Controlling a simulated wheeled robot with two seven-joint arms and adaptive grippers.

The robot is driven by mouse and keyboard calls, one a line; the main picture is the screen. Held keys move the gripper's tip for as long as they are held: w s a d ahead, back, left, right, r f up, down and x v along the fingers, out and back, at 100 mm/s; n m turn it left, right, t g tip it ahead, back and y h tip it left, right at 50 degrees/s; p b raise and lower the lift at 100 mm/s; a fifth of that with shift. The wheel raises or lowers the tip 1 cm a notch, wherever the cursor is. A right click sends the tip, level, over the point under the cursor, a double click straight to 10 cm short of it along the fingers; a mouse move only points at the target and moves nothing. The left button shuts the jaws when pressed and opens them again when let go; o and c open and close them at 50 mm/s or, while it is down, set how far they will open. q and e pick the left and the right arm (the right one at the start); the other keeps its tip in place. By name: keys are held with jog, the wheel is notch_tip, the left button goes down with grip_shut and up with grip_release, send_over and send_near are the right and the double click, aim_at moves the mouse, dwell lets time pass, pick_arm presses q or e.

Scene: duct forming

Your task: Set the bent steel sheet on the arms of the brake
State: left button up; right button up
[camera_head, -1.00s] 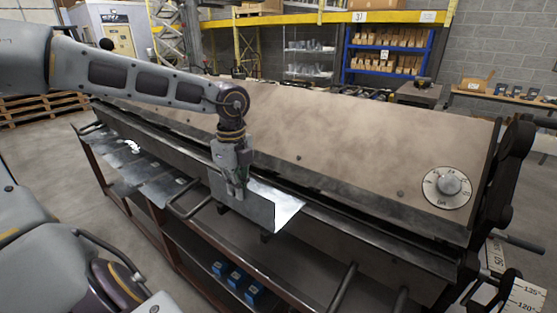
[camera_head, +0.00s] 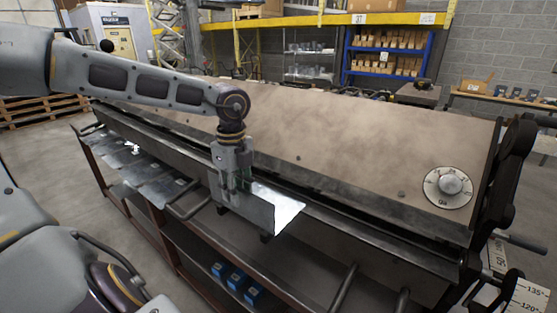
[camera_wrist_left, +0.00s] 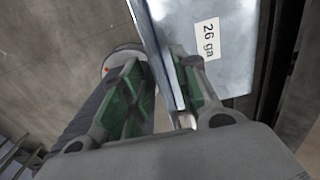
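The bent steel sheet (camera_head: 277,203) is a shiny sheet with an upright flange, at the front edge of the brake (camera_head: 330,135). It appears to rest on short dark arms (camera_head: 265,237) that show just below it. In the left wrist view the sheet (camera_wrist_left: 205,75) carries a "26 ga" label. My left gripper (camera_head: 232,190) is at the sheet's left end, fingers pointing down. Its green-padded fingers (camera_wrist_left: 165,95) are spread on either side of the flange, with a clear gap on one side. My right gripper is out of view.
Flat sheets (camera_head: 145,175) lie on the rack at the left front. Blue boxes (camera_head: 235,279) sit on the lower shelf. A dial (camera_head: 448,187) is on the brake's right end.

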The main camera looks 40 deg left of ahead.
pick_arm(q)
jog(key=shift+r, duration=0.1)
notch_tip(320, 180, up, 12)
dwell(0.7)
dwell(0.6)
notch_tip(320, 180, up, 9)
jog(key=p, duration=0.9)
jog(key=shift+r+p, duration=0.45)
jog(key=shift+p, duration=0.1)
